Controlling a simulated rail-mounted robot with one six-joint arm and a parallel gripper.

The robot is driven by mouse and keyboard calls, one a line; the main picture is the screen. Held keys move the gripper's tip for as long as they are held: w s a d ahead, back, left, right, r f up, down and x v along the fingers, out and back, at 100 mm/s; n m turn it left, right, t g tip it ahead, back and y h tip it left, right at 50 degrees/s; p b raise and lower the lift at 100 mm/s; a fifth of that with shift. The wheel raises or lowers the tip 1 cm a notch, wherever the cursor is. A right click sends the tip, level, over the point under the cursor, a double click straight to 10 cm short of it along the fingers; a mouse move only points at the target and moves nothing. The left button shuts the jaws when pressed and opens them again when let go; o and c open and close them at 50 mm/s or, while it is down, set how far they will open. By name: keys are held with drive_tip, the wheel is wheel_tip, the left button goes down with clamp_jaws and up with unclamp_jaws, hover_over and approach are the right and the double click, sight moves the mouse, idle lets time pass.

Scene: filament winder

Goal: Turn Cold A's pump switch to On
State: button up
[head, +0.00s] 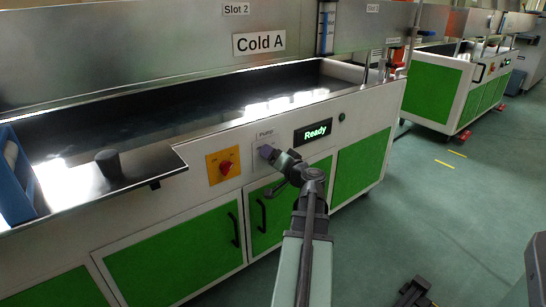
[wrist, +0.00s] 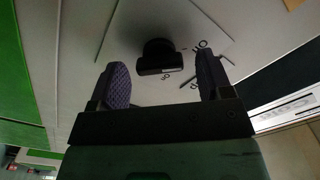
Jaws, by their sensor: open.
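The Cold A sign (head: 259,42) is on the metal back panel above a long trough in the head view. The Pump label (head: 265,134) is on the white front below it. In the wrist view the black pump switch (wrist: 158,55) sits on a pale plate with dark lettering, partly covered. My gripper (wrist: 163,80) is open, with one purple-grey finger on each side of the switch's picture position. I see no clear contact. I cannot tell which setting the switch points to.
A lit Ready display (head: 313,132) is right of my gripper. A red rotary switch (head: 225,168) on a yellow plate is to its left. Green doors (head: 272,217) with black handles are below. A black cylinder (head: 107,166) stands on the metal ledge. The floor at right is mostly open.

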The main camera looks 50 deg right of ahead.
drive_tip(key=shift+w, duration=0.2)
drive_tip(key=c, duration=0.9)
drive_tip(key=shift+m, duration=0.4)
drive_tip(key=shift+f+m+b, duration=0.15)
drive_tip(key=shift+m, duration=4.15)
drive_tip(key=shift+f+m+b, duration=0.15)
drive_tip(key=shift+m, duration=4.15)
